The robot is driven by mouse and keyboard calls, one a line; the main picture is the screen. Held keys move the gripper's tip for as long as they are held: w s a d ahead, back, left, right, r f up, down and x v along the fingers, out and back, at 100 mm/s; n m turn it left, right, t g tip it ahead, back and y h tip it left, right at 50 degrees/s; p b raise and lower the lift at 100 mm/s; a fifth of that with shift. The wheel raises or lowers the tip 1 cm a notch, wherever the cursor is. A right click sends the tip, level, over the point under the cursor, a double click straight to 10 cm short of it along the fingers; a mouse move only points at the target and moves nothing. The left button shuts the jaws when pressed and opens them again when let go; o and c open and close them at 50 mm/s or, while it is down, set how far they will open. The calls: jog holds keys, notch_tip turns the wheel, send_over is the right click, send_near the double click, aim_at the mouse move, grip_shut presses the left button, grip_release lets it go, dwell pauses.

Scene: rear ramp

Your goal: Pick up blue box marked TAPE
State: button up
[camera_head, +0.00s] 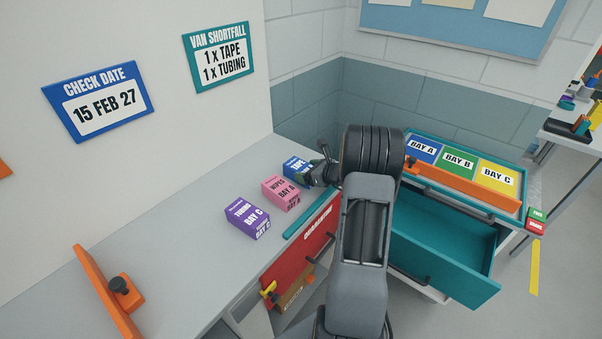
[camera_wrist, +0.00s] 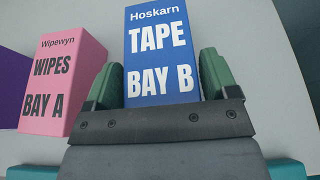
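The blue box marked TAPE, BAY B (camera_wrist: 160,60) stands in the middle of the wrist view. In the head view the blue box (camera_head: 295,166) is on the grey worktop at the end of a row of boxes, partly hidden by my gripper (camera_head: 322,172). In the wrist view my gripper (camera_wrist: 162,80) has its green fingers on either side of the box's lower part. A narrow gap shows by the right finger; the left finger looks very close to the box, and contact cannot be told. The box appears to rest on the worktop.
A pink WIPES box (camera_head: 281,193) stands close beside the blue one, with a purple TUBING box (camera_head: 247,217) beyond it. A teal strip (camera_head: 311,215) edges the worktop. An open teal drawer (camera_head: 445,247) is at right, below a tray with bay labels (camera_head: 458,160).

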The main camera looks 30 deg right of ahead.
jog(key=c, duration=0.7)
jog(key=shift+r, duration=0.1)
